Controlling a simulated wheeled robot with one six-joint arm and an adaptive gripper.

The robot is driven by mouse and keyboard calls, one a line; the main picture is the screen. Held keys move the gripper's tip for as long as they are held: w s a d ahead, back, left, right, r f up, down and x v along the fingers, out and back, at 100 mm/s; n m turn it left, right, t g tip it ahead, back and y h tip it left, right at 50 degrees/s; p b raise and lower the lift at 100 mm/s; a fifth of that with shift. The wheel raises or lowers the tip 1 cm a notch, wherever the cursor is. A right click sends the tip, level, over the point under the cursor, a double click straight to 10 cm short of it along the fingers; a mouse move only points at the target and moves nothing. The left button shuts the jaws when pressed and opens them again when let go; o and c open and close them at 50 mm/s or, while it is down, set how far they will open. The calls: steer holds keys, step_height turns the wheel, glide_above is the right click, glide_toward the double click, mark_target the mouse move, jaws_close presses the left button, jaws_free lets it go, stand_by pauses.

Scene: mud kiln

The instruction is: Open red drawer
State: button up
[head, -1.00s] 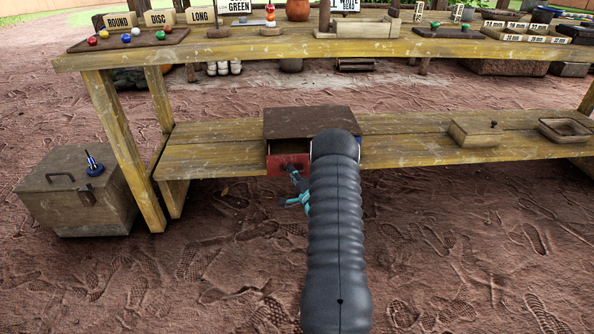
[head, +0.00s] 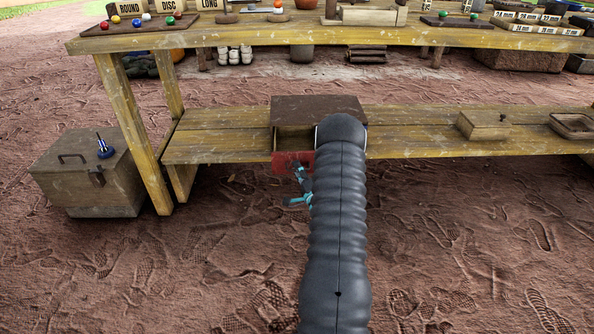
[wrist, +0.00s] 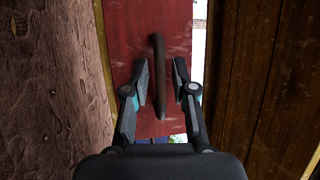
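The red drawer (head: 292,162) stands partly pulled out of a brown box on the low wooden shelf, and its dark inside shows behind the front. In the wrist view the red drawer front (wrist: 175,25) fills the middle, with a dark bowed handle (wrist: 157,55) on it. My gripper (wrist: 162,70) has one finger on each side of the handle, with visible gaps, so it looks open around it. In the head view my gripper (head: 300,172) is at the drawer front, partly hidden by my dark arm. Contact between fingers and handle is not clear.
The brown box (head: 310,108) sits on the low shelf (head: 220,148). A wooden box (head: 484,125) and a tray (head: 574,125) are to its right. A lidded chest (head: 90,175) stands at the left by the table leg. The muddy ground in front is free.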

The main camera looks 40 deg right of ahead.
stand_by(0.3)
steer(key=v, duration=1.2)
steer(key=shift+w+f, duration=0.1)
